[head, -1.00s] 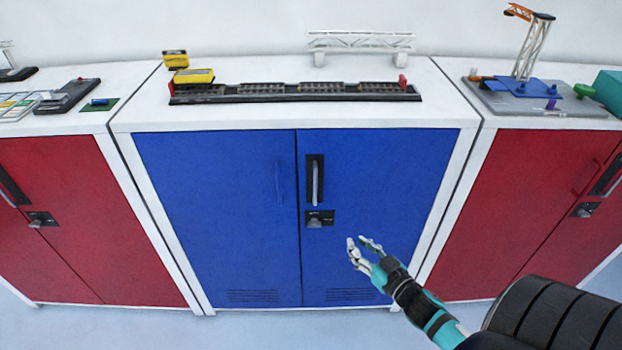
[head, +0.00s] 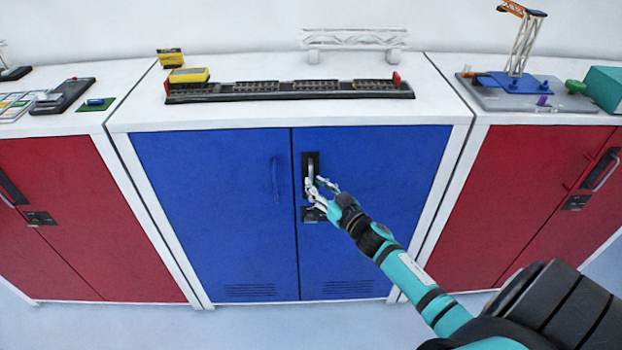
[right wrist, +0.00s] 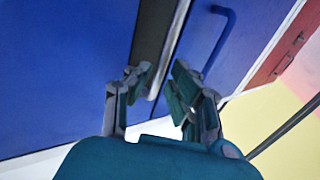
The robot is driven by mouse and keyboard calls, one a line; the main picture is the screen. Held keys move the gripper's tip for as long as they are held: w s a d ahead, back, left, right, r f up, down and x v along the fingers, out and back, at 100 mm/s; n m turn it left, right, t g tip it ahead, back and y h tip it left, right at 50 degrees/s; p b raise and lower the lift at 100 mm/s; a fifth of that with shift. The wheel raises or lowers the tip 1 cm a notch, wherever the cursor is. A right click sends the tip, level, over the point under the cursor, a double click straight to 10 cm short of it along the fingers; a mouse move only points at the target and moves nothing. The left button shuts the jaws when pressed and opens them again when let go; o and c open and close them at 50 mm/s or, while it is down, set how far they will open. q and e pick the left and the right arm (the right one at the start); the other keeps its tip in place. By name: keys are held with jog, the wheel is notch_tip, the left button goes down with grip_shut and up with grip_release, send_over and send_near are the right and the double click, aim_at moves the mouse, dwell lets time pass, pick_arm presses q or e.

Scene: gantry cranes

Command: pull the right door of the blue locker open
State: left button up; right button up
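The blue locker (head: 118,128) stands in the middle with both doors shut. Its right door (head: 390,200) carries a silver bar handle on a black plate (head: 307,157), with a dark latch (head: 311,214) below. The silver handle (right wrist: 172,42) also shows in the right wrist view, running down between the fingertips. My right gripper (head: 322,187) is at the lower part of the handle, partly covering it. In the right wrist view its fingers (right wrist: 158,82) are apart, either side of the handle's line; firm contact is not visible. My left gripper is out of view.
The left blue door (head: 210,210) has a thin blue handle (head: 275,178). Red lockers stand left (head: 80,220) and right (head: 530,200). A model track (head: 290,88) and white truss (head: 355,40) sit on top. The floor in front looks clear.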

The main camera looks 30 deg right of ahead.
jog(key=shift+w+a, duration=0.1)
jog(key=shift+w, duration=1.35)
jog(key=shift+c, duration=0.3)
grip_shut()
